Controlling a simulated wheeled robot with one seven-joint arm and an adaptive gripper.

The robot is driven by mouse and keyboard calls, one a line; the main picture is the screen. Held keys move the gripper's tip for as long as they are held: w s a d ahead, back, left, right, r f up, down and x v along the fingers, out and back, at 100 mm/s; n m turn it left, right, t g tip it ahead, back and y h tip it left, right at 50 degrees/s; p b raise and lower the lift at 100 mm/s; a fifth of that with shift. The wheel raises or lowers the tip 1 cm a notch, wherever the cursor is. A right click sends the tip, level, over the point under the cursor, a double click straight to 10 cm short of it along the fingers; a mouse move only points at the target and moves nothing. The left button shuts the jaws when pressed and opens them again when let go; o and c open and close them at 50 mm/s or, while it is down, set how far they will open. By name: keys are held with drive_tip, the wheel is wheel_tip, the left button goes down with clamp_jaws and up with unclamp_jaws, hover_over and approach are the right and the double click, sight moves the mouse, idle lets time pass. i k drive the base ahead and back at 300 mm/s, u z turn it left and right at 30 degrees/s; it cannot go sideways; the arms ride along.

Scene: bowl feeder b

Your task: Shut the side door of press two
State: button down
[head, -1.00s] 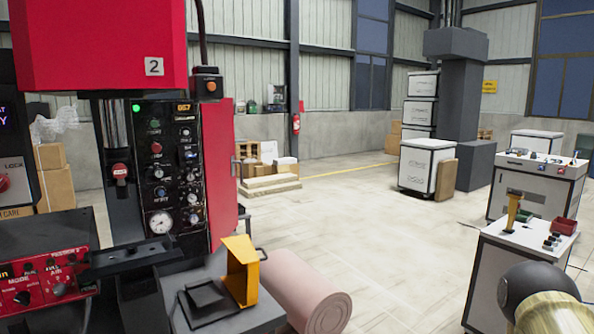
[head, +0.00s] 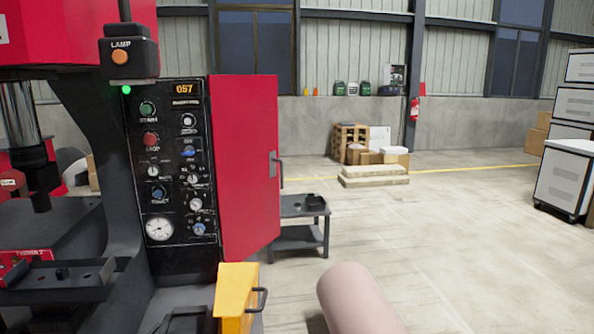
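Press two fills the left of the head view, with its black control panel (head: 172,165) facing me. Its red side door (head: 243,150) stands just right of that panel, upright and apparently swung out to the right; its exact angle is hard to judge. The door's far edge carries a small grey handle (head: 275,163). Nothing touches the door or the handle. My gripper is out of view.
A dark low table (head: 305,212) stands behind the door. Pallets and boxes (head: 375,175) lie farther back. White cabinets (head: 567,180) stand at right.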

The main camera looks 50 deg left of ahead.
sight(243, 110)
drive_tip(key=u, duration=0.5)
drive_tip(key=i, duration=0.9)
drive_tip(key=u, duration=1.5)
drive_tip(key=i, duration=0.55)
drive_tip(key=u, duration=0.45)
